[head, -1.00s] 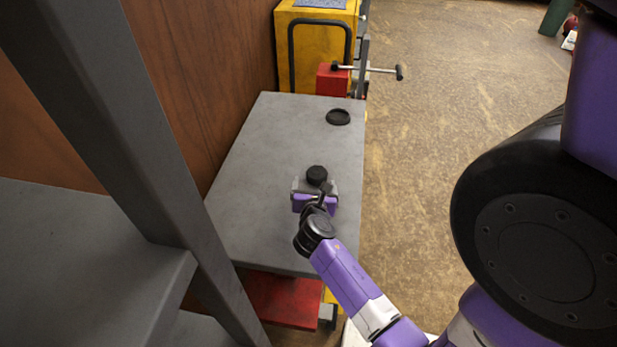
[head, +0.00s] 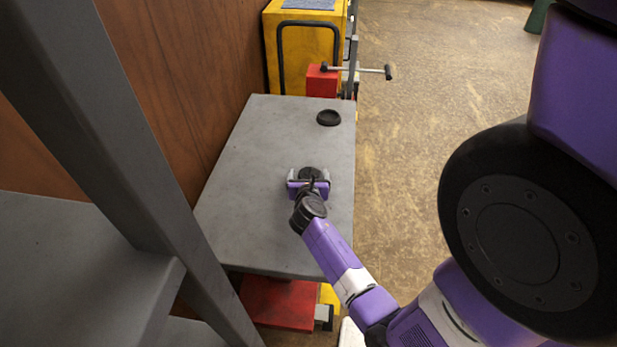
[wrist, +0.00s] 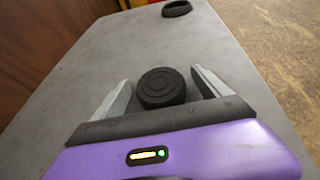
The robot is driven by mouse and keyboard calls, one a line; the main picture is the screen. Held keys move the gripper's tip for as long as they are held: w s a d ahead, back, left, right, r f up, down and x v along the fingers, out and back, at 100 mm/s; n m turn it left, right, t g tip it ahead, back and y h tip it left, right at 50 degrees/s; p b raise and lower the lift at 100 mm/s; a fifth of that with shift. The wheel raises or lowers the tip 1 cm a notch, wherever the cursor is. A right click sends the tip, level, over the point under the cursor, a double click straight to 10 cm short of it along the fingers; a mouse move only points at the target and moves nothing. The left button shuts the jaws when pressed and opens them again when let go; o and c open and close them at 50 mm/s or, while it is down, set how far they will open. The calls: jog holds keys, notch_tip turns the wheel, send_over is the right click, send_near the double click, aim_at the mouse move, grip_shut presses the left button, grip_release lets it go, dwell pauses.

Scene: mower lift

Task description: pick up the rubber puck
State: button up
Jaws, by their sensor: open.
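The rubber puck (wrist: 161,87) is a short black cylinder with ringed grooves on top. It sits on the grey table top (head: 250,150), and in the head view the puck (head: 310,173) shows just past my gripper. My gripper (head: 309,177) is open, with one pale finger on each side of the puck. In the wrist view my gripper (wrist: 160,92) has a visible gap between each finger and the puck.
A black ring-like dish (head: 328,118) lies farther back on the table, also seen in the wrist view (wrist: 177,9). Behind the table stand a red block (head: 322,83) with a T-handle and a yellow cabinet (head: 303,50). A wooden wall (head: 190,80) bounds the left; a grey post (head: 120,150) stands nearer.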

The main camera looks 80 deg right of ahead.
jog(key=shift+c, duration=0.2)
jog(key=c, duration=1.5)
jog(key=shift+c, duration=0.3)
jog(key=shift+r, duration=0.15)
